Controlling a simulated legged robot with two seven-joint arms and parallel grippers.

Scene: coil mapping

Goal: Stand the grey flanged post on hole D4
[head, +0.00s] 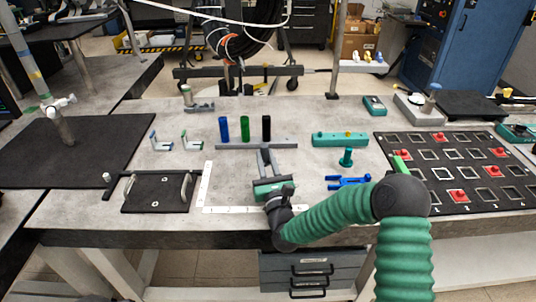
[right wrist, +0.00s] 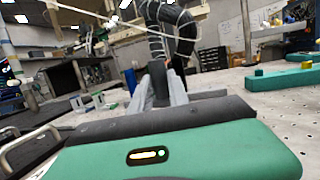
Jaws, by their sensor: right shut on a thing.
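My right gripper (head: 265,155) reaches forward over the table, its grey fingers at a grey rack (head: 227,146). In the right wrist view the dark post (right wrist: 160,85) is upright between the fingers. Its foot is hidden, so I cannot tell whether it has a flange. The black board (head: 475,209) with rows of square openings lies at the right; its labels are too small to read. My left gripper is not in view.
Red pieces (head: 458,196) and a lime block (head: 399,163) occupy parts of the board. A black tray (head: 157,193) lies left.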

